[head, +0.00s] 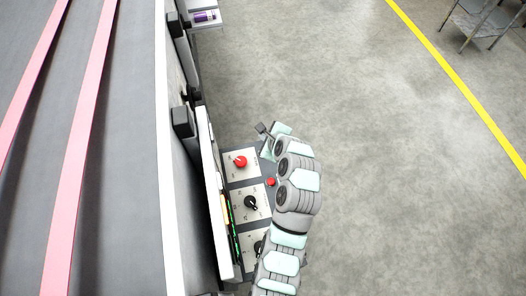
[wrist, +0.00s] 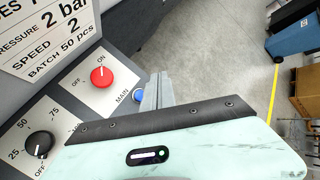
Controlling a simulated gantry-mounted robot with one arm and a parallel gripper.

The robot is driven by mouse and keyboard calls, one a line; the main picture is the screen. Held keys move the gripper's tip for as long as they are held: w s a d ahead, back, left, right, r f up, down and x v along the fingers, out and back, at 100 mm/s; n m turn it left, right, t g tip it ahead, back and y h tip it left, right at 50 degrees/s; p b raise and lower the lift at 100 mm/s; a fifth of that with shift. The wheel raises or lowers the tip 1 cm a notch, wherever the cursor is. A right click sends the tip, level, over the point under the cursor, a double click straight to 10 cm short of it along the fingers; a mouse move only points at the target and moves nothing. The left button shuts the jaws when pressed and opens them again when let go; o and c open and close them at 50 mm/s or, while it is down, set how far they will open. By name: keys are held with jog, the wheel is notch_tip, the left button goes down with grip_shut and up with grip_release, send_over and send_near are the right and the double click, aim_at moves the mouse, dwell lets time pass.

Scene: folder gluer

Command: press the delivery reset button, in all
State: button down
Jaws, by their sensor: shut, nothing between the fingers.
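A blue round button (wrist: 138,96) shows in the wrist view, right beside my gripper (wrist: 157,92), which partly covers it. No label for this button can be read, and I cannot tell whether the fingertips touch it. My gripper is shut and empty over the panel's edge. In the head view my gripper (head: 268,145) is at the far end of the control panel (head: 233,184), and the blue button is hidden there. A red rotary knob (wrist: 102,77), marked OFF, ON and MAIN, sits to the left; it also shows in the head view (head: 240,162).
A black dial (wrist: 39,144) sits nearer on the panel; it shows in the head view (head: 250,202) too. A small red button (head: 270,182) lies beside my arm. An upright display board (wrist: 45,30) borders the panel. Open floor (head: 400,180) lies right.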

notch_tip(320, 180, down, 6)
jog(key=b, duration=0.5)
jog(key=shift+f, duration=1.4)
dwell(0.7)
jog(key=shift+f, duration=0.45)
jog(key=shift+f, duration=0.5)
dwell(0.7)
jog(key=shift+r, duration=0.1)
jog(key=shift+r+p, duration=0.8)
